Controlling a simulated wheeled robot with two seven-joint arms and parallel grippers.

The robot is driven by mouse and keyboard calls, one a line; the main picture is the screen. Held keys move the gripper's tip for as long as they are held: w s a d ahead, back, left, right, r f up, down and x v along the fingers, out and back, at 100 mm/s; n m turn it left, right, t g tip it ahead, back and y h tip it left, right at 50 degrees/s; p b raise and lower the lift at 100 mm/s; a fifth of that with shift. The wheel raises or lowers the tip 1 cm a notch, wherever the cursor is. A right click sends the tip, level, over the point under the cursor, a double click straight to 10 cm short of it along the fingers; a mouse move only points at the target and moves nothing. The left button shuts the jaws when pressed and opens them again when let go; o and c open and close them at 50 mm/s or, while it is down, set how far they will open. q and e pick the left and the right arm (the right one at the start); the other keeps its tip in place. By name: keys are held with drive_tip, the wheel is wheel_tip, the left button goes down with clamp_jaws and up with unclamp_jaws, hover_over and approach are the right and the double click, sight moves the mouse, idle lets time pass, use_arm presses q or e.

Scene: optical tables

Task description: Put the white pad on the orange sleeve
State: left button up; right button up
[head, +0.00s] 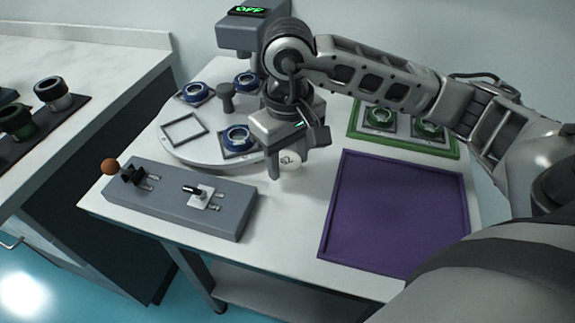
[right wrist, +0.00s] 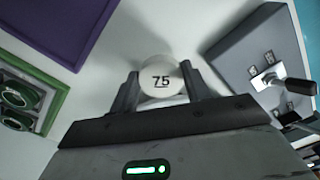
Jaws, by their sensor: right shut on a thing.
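My right gripper (head: 296,158) is shut on a small round white piece with a dark number, which I take as the white pad (head: 289,164). The pad shows between the two fingers in the right wrist view (right wrist: 161,79), its face marked "75". It is over the bare white tabletop, between the round platform and the purple tray; I cannot tell how high. I make out no orange sleeve. The only orange-brown thing is a ball (head: 110,166) at the left end of the grey block. My left gripper is not in view.
The grey block (head: 232,215) with a black-handled switch lies front left. The round platform (head: 190,152) holds blue-ringed parts, behind it. The purple tray (head: 395,215) is empty. A green tray (head: 455,151) is at the back right. A device showing "OFF" (head: 240,36) stands behind.

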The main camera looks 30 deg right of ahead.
sight(288, 163)
drive_tip(key=shift+f, duration=1.4)
drive_tip(key=shift+f, duration=0.1)
